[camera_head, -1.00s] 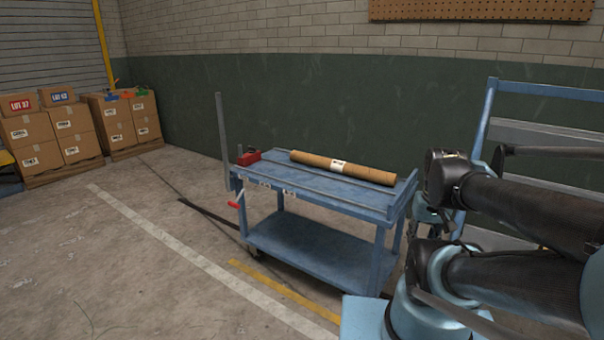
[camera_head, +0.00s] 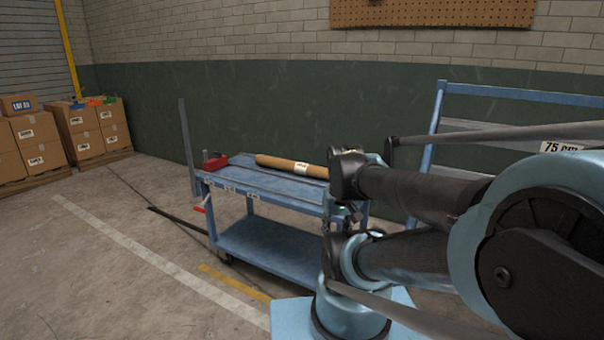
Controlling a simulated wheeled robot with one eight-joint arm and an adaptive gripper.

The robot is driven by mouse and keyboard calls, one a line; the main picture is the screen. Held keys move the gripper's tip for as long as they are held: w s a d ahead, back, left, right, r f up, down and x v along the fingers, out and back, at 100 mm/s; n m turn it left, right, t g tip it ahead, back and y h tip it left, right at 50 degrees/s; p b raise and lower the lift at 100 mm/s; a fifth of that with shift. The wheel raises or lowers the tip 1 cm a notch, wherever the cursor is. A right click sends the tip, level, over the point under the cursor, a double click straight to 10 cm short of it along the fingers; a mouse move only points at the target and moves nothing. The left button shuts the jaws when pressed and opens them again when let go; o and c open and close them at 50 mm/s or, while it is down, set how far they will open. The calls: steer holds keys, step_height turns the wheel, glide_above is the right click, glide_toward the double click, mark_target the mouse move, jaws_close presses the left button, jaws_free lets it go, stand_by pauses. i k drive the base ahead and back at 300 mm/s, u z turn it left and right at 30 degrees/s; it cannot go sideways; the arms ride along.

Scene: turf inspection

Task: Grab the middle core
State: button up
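One brown cardboard core (camera_head: 278,163) with a white label lies lengthwise on the top of the blue cart (camera_head: 262,181). Its right end is hidden behind my arm. No other core shows clearly, so I cannot tell which is the middle one. My folded arm fills the right side of the picture, its dark elbow-like joint overlapping the cart's right end. The end of my arm is mostly hidden behind its own links, and I cannot make out any fingers.
A red tool (camera_head: 215,162) sits on the cart's left end, beside an upright grey post (camera_head: 187,145). A blue-framed rack (camera_head: 438,110) stands behind my arm. Cardboard boxes (camera_head: 85,130) are stacked at the far left. The floor (camera_head: 90,270) at front left is clear.

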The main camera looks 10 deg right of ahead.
mark_target(303, 169)
steer(key=u, duration=0.05)
steer(key=i, duration=1)
steer(key=z, duration=0.05)
